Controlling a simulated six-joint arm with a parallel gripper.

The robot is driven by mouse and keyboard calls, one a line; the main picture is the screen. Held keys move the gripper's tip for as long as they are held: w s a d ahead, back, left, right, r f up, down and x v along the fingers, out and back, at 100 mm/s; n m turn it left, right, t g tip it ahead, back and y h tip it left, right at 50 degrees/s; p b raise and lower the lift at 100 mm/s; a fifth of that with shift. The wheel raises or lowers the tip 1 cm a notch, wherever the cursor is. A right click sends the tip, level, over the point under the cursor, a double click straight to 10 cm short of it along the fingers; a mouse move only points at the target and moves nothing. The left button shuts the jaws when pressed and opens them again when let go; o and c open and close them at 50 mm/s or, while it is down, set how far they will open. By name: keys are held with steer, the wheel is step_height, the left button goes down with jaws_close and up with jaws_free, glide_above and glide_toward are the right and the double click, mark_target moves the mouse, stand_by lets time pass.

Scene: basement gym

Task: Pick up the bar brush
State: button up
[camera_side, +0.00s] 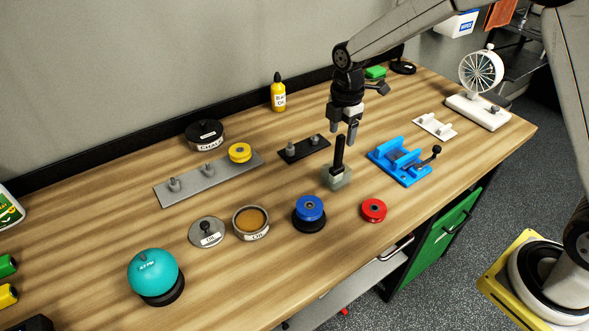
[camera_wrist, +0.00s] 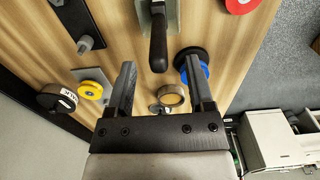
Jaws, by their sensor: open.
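The bar brush (camera_side: 339,155) appears to be the upright dark handle on a small grey-green block (camera_side: 337,179) in the middle of the wooden bench. I cannot tell whether the block is its head or a holder. My gripper (camera_side: 343,134) points down just above the handle's top, open and empty. In the wrist view, the handle (camera_wrist: 158,42) shows ahead of my fingertips (camera_wrist: 160,68), roughly midway between them sideways. Neither finger visibly touches it.
A blue vise (camera_side: 400,163) stands to the right. A dark peg plate (camera_side: 303,149) lies behind left. A blue spool (camera_side: 309,207) on a black base and a red disc (camera_side: 374,209) sit in front. An open tin (camera_side: 251,222) is front left. Bare wood surrounds the block.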

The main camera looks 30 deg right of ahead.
mark_target(340, 147)
steer(key=shift+f, duration=2.55)
jaws_close()
